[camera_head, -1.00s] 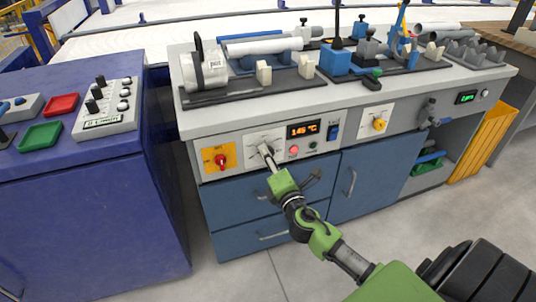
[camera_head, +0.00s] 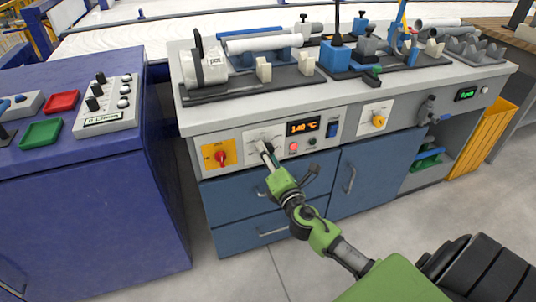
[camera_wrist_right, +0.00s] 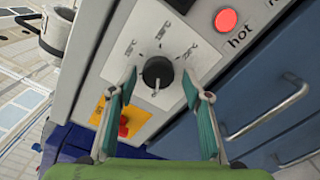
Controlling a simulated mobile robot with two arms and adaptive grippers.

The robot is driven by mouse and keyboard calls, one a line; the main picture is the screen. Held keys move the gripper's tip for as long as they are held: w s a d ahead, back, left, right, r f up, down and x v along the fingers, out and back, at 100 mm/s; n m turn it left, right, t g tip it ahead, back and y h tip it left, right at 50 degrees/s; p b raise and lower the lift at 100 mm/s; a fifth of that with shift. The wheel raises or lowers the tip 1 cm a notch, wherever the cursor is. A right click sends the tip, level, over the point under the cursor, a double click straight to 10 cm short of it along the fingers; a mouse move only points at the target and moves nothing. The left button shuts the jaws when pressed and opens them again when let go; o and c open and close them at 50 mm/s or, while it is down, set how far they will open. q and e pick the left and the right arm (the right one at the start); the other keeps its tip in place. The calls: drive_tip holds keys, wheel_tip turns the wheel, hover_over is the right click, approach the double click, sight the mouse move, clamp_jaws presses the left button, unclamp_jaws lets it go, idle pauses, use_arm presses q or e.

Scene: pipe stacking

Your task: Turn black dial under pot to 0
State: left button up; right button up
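The black dial (camera_wrist_right: 158,72) sits on a pale panel plate with temperature marks around it. Its white pointer mark faces the bottom of the right wrist view. In the head view the dial plate (camera_head: 254,137) is below the pot (camera_head: 205,69), and the dial is hidden by my gripper. My right gripper (camera_wrist_right: 159,82) is open, with one green-padded finger on each side of the dial. It also shows at the panel in the head view (camera_head: 265,151). Whether the fingers touch the dial is unclear. My left gripper is not in view.
An orange display (camera_head: 303,127) beside the dial appears to read 140 °C. A red knob on a yellow plate (camera_head: 219,154) is just left of the dial. Drawer handles (camera_head: 272,230) stick out below. A blue cabinet (camera_head: 90,220) stands at the left.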

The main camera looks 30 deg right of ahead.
drive_tip(key=shift+r, duration=0.1)
drive_tip(key=v, duration=1.2)
idle(0.4)
